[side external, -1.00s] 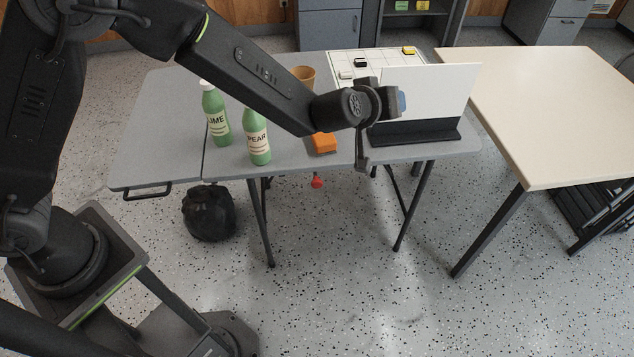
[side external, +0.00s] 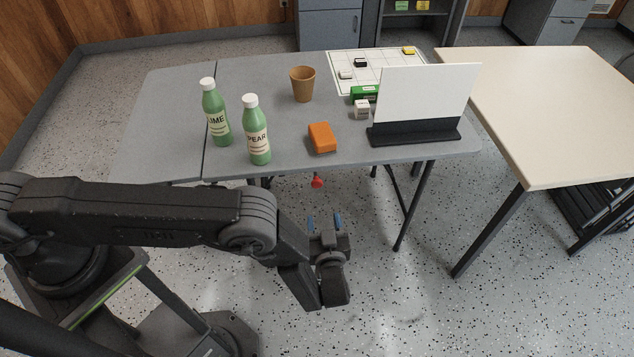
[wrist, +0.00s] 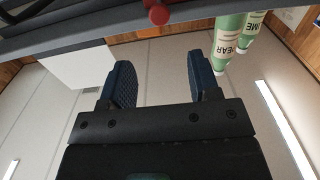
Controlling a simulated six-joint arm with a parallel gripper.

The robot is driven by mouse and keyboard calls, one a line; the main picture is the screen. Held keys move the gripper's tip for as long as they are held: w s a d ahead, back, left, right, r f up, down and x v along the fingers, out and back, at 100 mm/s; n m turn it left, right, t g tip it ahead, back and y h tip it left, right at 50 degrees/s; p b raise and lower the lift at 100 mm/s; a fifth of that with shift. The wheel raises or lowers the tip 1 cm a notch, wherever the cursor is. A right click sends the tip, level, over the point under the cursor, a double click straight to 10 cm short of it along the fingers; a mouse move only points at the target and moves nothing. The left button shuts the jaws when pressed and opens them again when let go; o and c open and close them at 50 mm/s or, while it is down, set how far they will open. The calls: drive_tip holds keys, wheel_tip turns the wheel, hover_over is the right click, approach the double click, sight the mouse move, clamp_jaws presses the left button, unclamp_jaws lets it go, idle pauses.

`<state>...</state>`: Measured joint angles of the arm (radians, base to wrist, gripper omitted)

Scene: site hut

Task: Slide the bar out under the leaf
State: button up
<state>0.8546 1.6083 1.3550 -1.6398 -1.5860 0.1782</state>
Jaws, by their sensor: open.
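The table has a grey leaf (side external: 165,110) on its left, level with the top beyond a dark seam. A red knob (side external: 317,181) hangs just below the table's front edge; it also shows at the top of the wrist view (wrist: 158,12). The bar itself is not clearly visible beneath the table. My gripper (side external: 324,220) is open and empty, low in front of the table, with its blue fingertips pointing up toward the knob. In the wrist view the knob lies beyond the gap between my fingers (wrist: 160,65), apart from both.
Two green bottles (side external: 257,135), an orange block (side external: 322,138), a brown cup (side external: 303,85) and a white panel (side external: 425,92) in a dark stand are on the table. A beige table (side external: 560,110) stands at right. Table legs (side external: 405,205) flank the floor space below.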

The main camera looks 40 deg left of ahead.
sight(317, 185)
drive_tip(key=x, duration=1.2)
drive_tip(key=shift+w+a, duration=0.2)
clamp_jaws()
